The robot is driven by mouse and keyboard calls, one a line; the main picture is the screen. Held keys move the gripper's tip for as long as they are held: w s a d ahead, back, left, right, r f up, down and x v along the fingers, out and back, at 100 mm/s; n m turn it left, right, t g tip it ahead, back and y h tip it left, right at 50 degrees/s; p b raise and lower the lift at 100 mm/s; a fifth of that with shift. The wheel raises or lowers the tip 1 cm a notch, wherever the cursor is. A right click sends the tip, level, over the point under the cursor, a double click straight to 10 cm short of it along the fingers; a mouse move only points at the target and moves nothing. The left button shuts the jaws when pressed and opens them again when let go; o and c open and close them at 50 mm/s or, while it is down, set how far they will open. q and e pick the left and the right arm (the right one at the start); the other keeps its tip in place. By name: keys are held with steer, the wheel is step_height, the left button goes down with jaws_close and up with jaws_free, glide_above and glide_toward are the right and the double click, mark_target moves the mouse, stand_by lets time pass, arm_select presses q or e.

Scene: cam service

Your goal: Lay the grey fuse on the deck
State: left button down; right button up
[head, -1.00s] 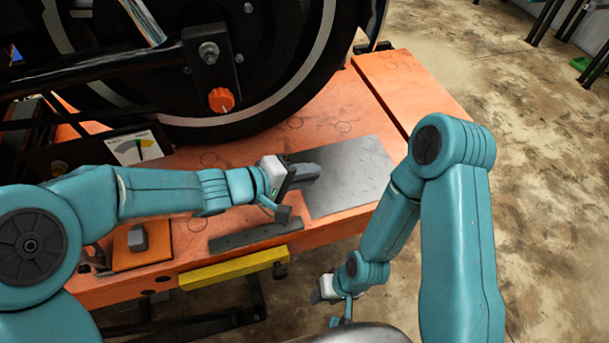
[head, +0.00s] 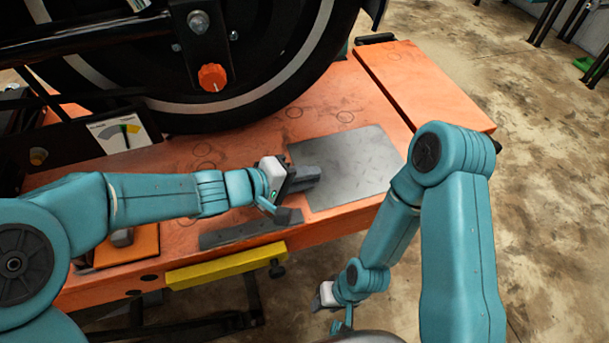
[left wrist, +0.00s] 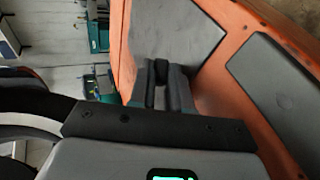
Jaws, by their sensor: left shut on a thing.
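My left gripper (head: 308,178) reaches in from the left, over the left edge of a grey metal plate (head: 355,160) on the orange deck (head: 235,150). It is shut on a small dark grey piece, the fuse (left wrist: 161,72), which shows between the fingertips in the left wrist view. The fingers hide most of the fuse, and I cannot tell whether it touches the plate. My right gripper (head: 327,297) hangs low in front of the deck, away from the plate; its jaws are too small to read.
A large black wheel (head: 215,110) with an orange knob (head: 212,77) stands behind. A dark flat bar (head: 240,232) lies along the front edge, above a yellow bar (head: 225,268). A grey block (head: 122,237) sits on an orange pad at left. The plate's right part is clear.

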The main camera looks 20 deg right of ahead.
arm_select(q)
steer(key=c, duration=1)
jaws_free()
steer(key=shift+s+f, duration=0.1)
steer(key=shift+f, duration=0.05)
steer(key=shift+a, duration=0.1)
steer(key=p+v, duration=0.6)
steer(key=v, duration=1)
steer(key=shift+r, duration=0.3)
steer(key=shift+a, duration=0.1)
